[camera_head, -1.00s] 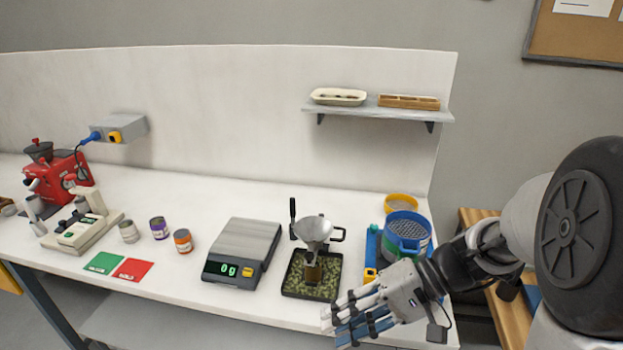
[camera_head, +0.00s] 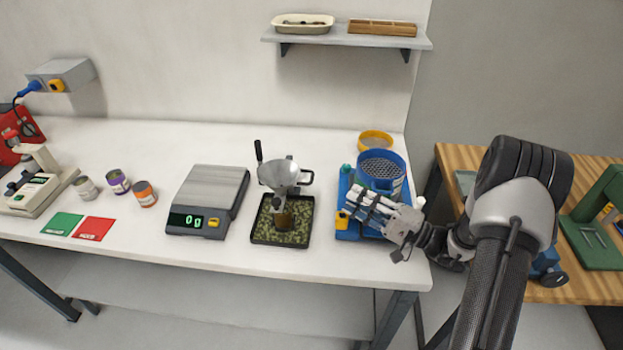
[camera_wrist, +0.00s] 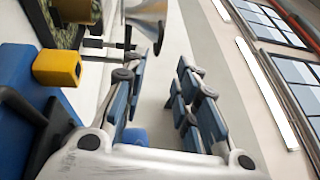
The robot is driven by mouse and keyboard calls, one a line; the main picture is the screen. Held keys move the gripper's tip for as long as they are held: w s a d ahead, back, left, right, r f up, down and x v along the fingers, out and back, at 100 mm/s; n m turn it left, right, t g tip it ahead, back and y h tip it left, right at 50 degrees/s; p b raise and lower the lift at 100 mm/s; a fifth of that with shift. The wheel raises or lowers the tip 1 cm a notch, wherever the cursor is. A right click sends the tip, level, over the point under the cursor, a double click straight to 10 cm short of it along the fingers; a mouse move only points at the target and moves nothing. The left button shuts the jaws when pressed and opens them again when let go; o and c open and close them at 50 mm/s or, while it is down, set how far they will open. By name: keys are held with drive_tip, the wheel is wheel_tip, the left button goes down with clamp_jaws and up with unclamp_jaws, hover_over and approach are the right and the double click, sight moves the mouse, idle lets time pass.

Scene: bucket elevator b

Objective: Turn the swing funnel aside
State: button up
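The swing funnel (camera_head: 279,172) is a grey metal cone with a black handle, standing above a black tray (camera_head: 259,236) of green pellets. In the wrist view part of the funnel (camera_wrist: 147,12) shows at the top, beyond the fingers. My gripper (camera_head: 362,208) is to the right of the funnel, in front of the blue sieve machine, with its fingers toward the left. In the wrist view my gripper (camera_wrist: 160,88) is open, its blue-padded fingers apart with nothing between them. The funnel and gripper are apart.
A blue sieve machine (camera_head: 381,172) with a yellow knob (camera_wrist: 58,68) is close beside my gripper. A scale (camera_head: 207,190) reading 0 g stands left of the tray. A shelf (camera_head: 346,38) hangs on the back panel. The bench front between tray and scale is clear.

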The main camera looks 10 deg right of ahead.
sight(311, 177)
drive_tip(key=b+x, duration=0.1)
drive_tip(key=x, duration=1.2)
drive_tip(key=shift+w+a+f, duration=0.1)
drive_tip(key=shift+c, duration=0.3)
clamp_jaws()
